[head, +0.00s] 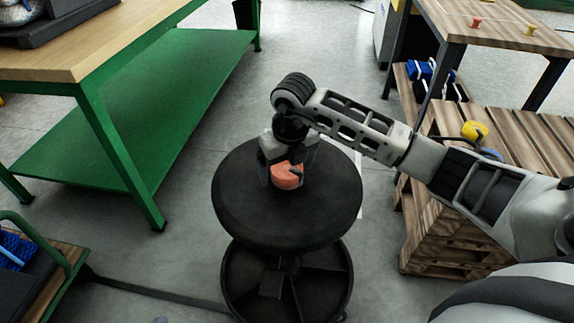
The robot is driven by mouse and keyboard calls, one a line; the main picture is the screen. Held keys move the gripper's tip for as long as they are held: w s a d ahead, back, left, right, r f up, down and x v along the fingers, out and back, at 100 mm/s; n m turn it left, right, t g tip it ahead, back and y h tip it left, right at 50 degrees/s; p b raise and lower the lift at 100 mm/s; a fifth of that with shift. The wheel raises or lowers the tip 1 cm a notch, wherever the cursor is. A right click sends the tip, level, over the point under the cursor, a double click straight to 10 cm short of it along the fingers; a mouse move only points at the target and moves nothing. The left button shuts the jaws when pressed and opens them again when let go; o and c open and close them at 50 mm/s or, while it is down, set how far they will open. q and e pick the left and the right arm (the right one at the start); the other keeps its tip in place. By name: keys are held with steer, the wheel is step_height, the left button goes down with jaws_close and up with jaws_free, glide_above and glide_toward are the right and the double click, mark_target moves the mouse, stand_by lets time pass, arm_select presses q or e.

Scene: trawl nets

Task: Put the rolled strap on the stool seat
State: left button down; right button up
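The rolled strap (284,177), a small orange-red roll, is at the middle of the round black stool seat (320,218). My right gripper (286,172) points down over the seat, with its fingers on either side of the strap and seemingly closed on it. The strap is at or just above the seat surface; I cannot tell whether it touches. The gripper hides its top and part of its side. My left gripper is not in view.
A green-framed workbench (95,70) with a green lower shelf stands at the left. Wooden pallets (440,240) are stacked at the right, near a wooden table (500,22). The rest of the seat is bare.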

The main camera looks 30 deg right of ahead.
mark_target(290, 171)
steer(key=shift+r, duration=0.5)
arm_select(q)
steer(key=shift+t, duration=0.5)
steer(key=r+p, duration=0.1)
steer(key=r, duration=0.1)
steer(key=a+r+p, duration=0.1)
steer(key=r, duration=0.1)
steer(key=shift+s+r, duration=0.2)
steer(key=shift+r, duration=0.05)
arm_select(e)
step_height(290, 171, up, 11)
steer(key=s, duration=0.1)
steer(key=shift+s, duration=0.25)
arm_select(q)
steer(key=shift+f, duration=0.1)
arm_select(e)
steer(key=shift+r, duration=0.1)
